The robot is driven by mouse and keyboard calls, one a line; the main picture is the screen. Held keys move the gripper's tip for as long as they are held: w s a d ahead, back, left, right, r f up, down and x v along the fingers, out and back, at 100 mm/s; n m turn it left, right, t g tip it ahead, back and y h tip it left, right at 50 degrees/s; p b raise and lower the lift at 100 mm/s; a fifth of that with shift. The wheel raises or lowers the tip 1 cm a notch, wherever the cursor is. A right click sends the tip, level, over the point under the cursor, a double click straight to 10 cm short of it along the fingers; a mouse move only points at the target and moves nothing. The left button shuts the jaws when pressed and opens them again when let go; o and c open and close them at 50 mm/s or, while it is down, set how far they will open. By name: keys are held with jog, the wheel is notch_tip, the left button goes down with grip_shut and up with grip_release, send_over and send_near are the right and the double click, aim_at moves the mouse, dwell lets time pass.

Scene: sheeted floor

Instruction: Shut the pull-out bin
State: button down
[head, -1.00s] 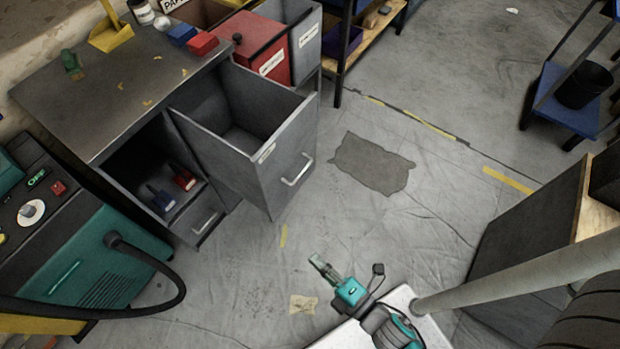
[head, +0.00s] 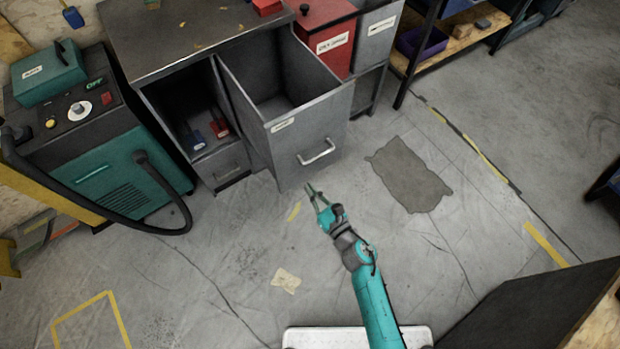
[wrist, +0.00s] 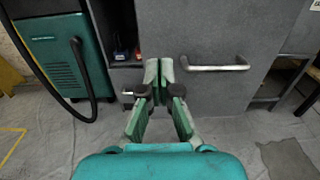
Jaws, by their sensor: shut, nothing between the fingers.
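The pull-out bin (head: 306,143) is a grey open-topped box, pulled well out of the grey cabinet (head: 180,48), and looks empty inside. Its front panel has a silver bar handle (head: 317,153) and a small label. In the wrist view the front panel (wrist: 222,105) fills the upper middle, with the handle (wrist: 213,66) right of the fingers. In the wrist view the fingertips (wrist: 158,68) overlap the panel's left part. I cannot tell whether they touch it.
Left of the bin, an open compartment holds blue and red tools (head: 218,127). A teal machine (head: 110,170) with a black hose stands further left. Red and grey bins (head: 325,35) stand behind right. A dark flat patch (head: 410,175) lies on the floor, which is otherwise mostly clear.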

aim_at(284, 152)
jog(key=x, duration=1.2)
jog(key=shift+w+a, duration=0.25)
jog(key=shift+w, duration=0.05)
